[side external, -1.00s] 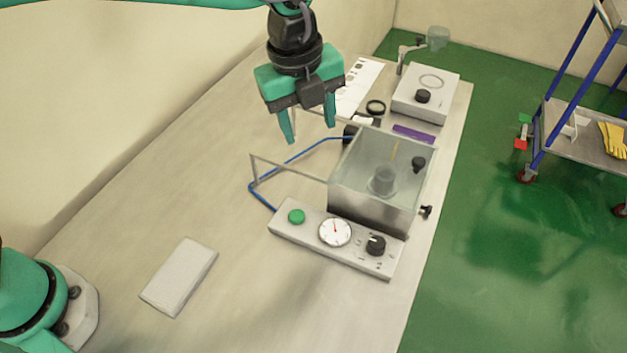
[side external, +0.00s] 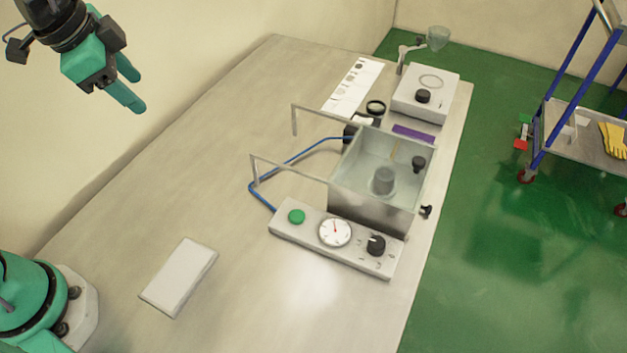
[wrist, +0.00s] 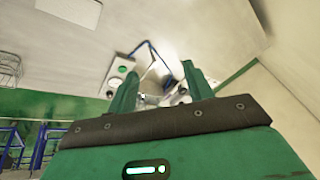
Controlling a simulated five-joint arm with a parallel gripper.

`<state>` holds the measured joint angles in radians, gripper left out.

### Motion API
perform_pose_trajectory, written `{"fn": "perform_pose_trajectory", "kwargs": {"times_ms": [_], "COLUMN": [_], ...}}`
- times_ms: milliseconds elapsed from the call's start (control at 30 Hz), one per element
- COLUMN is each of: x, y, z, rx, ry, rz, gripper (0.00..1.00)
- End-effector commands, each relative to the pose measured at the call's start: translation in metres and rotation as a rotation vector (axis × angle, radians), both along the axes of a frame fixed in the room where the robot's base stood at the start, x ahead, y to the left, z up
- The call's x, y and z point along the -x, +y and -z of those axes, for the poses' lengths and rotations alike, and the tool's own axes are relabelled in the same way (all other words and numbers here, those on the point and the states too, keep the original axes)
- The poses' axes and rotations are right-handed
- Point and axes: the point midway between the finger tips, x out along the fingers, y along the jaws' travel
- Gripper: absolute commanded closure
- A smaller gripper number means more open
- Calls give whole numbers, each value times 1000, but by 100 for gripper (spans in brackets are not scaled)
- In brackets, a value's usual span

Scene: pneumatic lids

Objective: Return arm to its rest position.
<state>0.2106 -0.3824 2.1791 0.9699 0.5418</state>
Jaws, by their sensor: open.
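My gripper (side external: 134,88) is at the upper left of the side external view, raised well above the bench and away from the equipment. Its two green fingers are apart with nothing between them. In the wrist view my gripper (wrist: 158,92) points towards the bench, with the control panel (wrist: 122,72) small and far off beyond the fingers. My base is at the lower left of the side view.
A pale flat block (side external: 180,277) lies near my base. Two metal rails (side external: 290,167) stick out left from the chamber, beside a blue hose (side external: 293,161). A white box (side external: 440,92) stands at the back.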

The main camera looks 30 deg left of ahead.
Motion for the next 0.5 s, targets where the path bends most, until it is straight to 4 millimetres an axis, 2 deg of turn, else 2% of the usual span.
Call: {"fn": "perform_pose_trajectory", "kwargs": {"times_ms": [200, 500], "x": [38, 74], "y": [35, 61], "z": [9, 28], "rx": [101, 217], "ry": [-40, -83], "rz": [-317, -640], "gripper": [49, 49]}}
